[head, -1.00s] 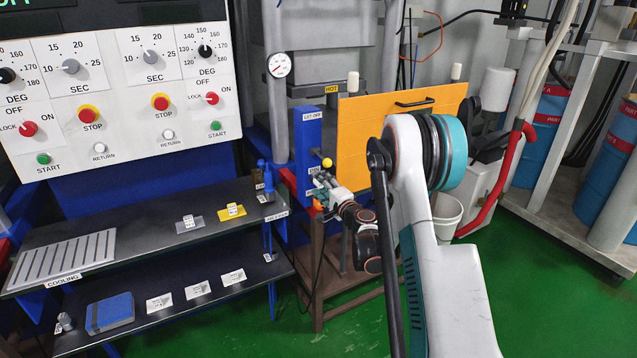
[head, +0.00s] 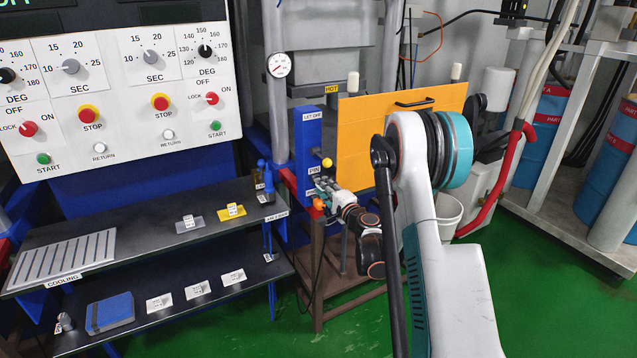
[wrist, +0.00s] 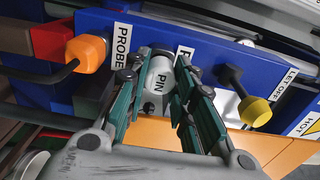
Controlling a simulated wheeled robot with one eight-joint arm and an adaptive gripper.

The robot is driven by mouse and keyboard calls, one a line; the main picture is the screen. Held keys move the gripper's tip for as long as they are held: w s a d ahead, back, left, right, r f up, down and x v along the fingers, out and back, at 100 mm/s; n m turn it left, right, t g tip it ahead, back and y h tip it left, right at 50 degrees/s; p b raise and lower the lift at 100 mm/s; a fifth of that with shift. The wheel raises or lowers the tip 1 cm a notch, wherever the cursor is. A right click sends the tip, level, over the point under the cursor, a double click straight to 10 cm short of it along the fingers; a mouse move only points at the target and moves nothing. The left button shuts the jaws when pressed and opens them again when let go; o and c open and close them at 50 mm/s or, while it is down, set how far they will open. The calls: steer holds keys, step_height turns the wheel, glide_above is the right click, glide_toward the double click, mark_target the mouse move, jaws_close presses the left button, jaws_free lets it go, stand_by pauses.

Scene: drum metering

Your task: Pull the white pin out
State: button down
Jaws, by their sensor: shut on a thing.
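How far the pin sits in the panel cannot be told. In the head view my gripper (head: 321,188) is at the side of the blue upright (head: 308,145), below the PIN label. The pin is hidden there behind the fingers.
An orange probe plug (wrist: 86,53) with a black cable is left of my gripper in the wrist view. A yellow knob (wrist: 255,111) on a black stem is to the right. A dark shelf (head: 150,230) is at left.

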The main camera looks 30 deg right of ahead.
steer(key=shift+s, duration=2.15)
steer(key=shift+s, duration=0.1)
steer(key=s, duration=0.3)
steer(key=shift+s+d, duration=0.1)
steer(key=shift+s, duration=0.3)
